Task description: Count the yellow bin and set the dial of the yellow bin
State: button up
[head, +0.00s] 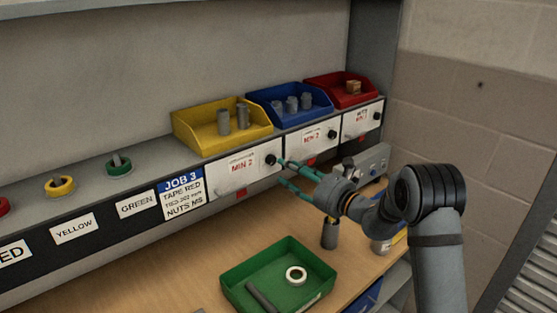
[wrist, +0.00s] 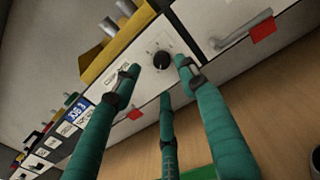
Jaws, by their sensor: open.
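The yellow bin (head: 200,130) stands on the shelf above the left white panel, with two grey cylinders (head: 242,114) showing inside; its near wall may hide more. It also shows at the upper left of the wrist view (wrist: 98,68). The panel below it reads "MIN 2" and carries a black dial (head: 271,160). In the wrist view the dial (wrist: 162,60) sits between my fingertips on a scale too small to read. My gripper (head: 283,172) is open at the dial, its green fingers (wrist: 158,74) spread around it. I cannot tell whether they touch it.
A blue bin (head: 262,96) with several grey cylinders and a red bin (head: 322,86) with a brown block stand to the right, each above its own dial. A green tray (head: 235,284) with a white ring lies on the bench below. A job card (head: 181,195) hangs left.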

aim_at(273, 161)
jog(key=p+x, duration=0.1)
jog(key=x, duration=0.4)
jog(key=shift+w+p, duration=0.25)
jog(key=shift+p, duration=0.1)
jog(key=c, duration=0.3)
grip_shut()
